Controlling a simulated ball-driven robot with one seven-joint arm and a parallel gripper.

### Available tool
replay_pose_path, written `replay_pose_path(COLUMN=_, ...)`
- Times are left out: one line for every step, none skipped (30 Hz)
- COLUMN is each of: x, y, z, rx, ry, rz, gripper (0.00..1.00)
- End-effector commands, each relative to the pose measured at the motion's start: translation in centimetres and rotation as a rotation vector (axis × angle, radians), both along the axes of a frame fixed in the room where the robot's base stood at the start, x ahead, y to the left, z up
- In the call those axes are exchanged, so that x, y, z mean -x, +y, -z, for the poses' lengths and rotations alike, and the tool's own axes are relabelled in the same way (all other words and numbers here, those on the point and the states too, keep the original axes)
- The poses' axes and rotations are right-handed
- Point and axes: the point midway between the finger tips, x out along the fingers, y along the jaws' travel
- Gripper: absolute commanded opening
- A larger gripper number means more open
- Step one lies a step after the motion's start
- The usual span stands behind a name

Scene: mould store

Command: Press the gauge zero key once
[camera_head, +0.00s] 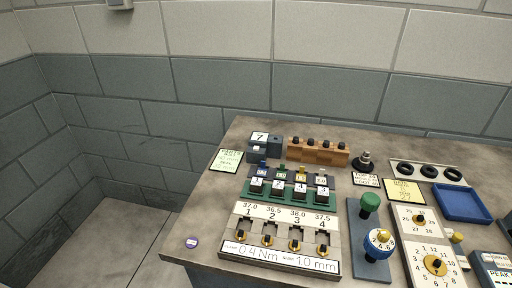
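A blue-grey device (490,263) at the lower right edge of the head view has a pale panel with lettering that seems to read "PEAK". It is cut off by the frame, and I cannot tell whether it is the gauge. No key marked zero can be made out. My gripper is not in view.
The bench (205,220) carries a numbered panel (285,240) with yellow-tipped levers, a green rack (290,191), a wooden block (317,152), a blue tray (462,204), dial plates (430,245) and a green-knobbed stand (370,202). Block walls stand behind; floor is clear at left.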

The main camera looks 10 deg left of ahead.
Motion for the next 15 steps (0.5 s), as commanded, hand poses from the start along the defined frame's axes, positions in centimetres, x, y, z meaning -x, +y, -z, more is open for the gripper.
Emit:
replay_pose_path(x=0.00, y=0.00, z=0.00, rx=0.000, ry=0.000, rz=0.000, gripper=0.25)
replay_pose_path(x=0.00, y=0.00, z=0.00, rx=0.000, ry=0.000, rz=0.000, gripper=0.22)
replay_pose_path(x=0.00, y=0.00, z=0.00, rx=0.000, ry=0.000, rz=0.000, gripper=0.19)
replay_pose_path(x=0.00, y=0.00, z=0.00, rx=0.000, ry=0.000, rz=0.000, gripper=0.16)
replay_pose_path(x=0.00, y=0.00, z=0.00, rx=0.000, ry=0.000, rz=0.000, gripper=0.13)
replay_pose_path(x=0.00, y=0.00, z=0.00, rx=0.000, ry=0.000, rz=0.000, gripper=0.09)
replay_pose_path(x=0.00, y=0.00, z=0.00, rx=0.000, ry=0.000, rz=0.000, gripper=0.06)
replay_pose_path(x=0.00, y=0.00, z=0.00, rx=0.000, ry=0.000, rz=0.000, gripper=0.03)
replay_pose_path(x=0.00, y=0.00, z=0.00, rx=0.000, ry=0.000, rz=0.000, gripper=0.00)
replay_pose_path(x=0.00, y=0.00, z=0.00, rx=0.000, ry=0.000, rz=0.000, gripper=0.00)
replay_pose_path(x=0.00, y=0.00, z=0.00, rx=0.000, ry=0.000, rz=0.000, gripper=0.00)
replay_pose_path(x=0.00, y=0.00, z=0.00, rx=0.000, ry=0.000, rz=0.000, gripper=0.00)
replay_pose_path(x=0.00, y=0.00, z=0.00, rx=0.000, ry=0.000, rz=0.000, gripper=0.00)
replay_pose_path(x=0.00, y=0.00, z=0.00, rx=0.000, ry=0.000, rz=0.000, gripper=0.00)
replay_pose_path(x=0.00, y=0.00, z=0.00, rx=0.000, ry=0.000, rz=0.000, gripper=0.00)
